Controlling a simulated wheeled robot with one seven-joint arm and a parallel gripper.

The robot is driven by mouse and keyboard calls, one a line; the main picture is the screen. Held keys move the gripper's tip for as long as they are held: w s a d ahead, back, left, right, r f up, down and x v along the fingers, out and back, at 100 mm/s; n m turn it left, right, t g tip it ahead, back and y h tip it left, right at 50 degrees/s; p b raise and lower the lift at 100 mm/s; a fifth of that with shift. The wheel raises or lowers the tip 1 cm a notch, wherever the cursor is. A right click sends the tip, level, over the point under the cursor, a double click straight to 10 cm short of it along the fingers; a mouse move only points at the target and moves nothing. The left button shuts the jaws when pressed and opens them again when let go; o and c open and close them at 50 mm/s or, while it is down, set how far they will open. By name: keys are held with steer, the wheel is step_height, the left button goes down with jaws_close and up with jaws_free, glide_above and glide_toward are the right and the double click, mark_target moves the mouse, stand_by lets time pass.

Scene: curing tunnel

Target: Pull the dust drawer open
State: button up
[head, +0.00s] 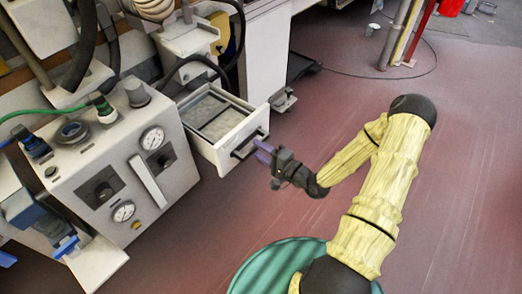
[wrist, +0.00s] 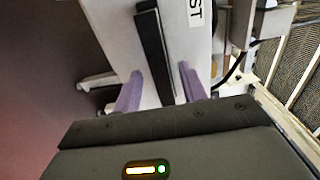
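The dust drawer (head: 228,138) is a pale box standing out from the machine in the head view, its inside showing from above. Its front has a dark handle (head: 246,146), which also shows in the wrist view (wrist: 156,55) beside a label ending in "ST". My gripper (head: 263,150) is at the drawer front by the handle. In the wrist view its two purple fingers (wrist: 160,85) stand apart, one on each side of the handle, with pale drawer front showing between fingers and handle. The gripper looks open. Whether a fingertip touches the front is unclear.
A control box (head: 120,165) with gauges and knobs stands left of the drawer. A white cabinet (head: 262,60) stands behind it. A green round surface (head: 262,272) is at the bottom. Reddish floor (head: 460,160) is clear to the right; poles (head: 398,35) stand at the back.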

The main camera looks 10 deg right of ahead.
steer(key=shift+d, duration=0.1)
steer(key=p+v, duration=0.2)
steer(key=v, duration=1.5)
steer(key=shift+s, duration=0.2)
